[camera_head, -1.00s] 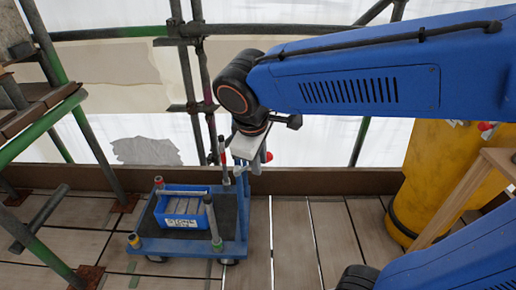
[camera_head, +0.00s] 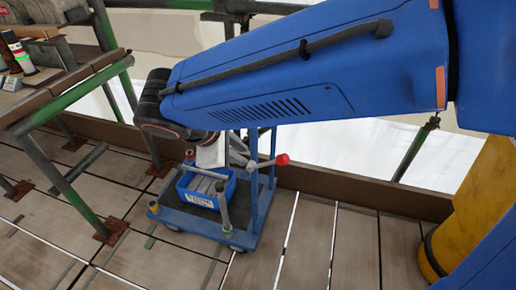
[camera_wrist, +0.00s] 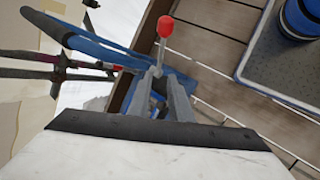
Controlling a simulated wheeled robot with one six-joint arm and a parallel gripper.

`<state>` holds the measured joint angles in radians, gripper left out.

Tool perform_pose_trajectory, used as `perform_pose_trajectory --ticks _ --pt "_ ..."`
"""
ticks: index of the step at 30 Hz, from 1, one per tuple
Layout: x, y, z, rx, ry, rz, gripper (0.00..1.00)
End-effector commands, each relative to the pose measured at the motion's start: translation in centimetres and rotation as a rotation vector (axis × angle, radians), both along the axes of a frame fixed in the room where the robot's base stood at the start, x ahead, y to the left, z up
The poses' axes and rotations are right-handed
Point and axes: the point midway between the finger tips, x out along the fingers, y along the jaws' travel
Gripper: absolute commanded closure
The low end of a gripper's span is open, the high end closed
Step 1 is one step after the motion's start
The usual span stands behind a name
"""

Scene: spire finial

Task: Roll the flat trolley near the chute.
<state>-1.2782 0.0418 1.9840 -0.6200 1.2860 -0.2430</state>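The flat trolley (camera_head: 185,221) is blue with a dark deck, beside the scaffold poles in the head view. It carries a blue crate (camera_head: 197,197) of grey blocks. Upright blue bars rise at its right side, with a red-knobbed grey lever (camera_head: 282,159) near them. My gripper (camera_wrist: 162,78) is at the lever in the wrist view, its grey fingers close together around the lever's lower end. Whether they press on it is unclear. A yellow round body (camera_head: 490,205), probably the chute, stands at the right, partly behind my arm.
Green and grey scaffold poles (camera_head: 65,190) with brown foot plates (camera_head: 112,230) stand close left of the trolley. A wooden toe board (camera_head: 350,195) runs behind it. The plank floor (camera_head: 300,245) between trolley and yellow body is clear. Bottle-like items (camera_head: 16,50) stand on a ledge.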

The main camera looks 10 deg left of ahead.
Motion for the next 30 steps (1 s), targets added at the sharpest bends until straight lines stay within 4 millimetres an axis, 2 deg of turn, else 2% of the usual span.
perform_pose_trajectory --ticks 8,30 --pt "0.7 -0.1 -1.5 -0.009 -0.002 0.009 0.81" --pt "6.7 -3.1 -11.2 -0.008 -0.001 0.007 0.81"
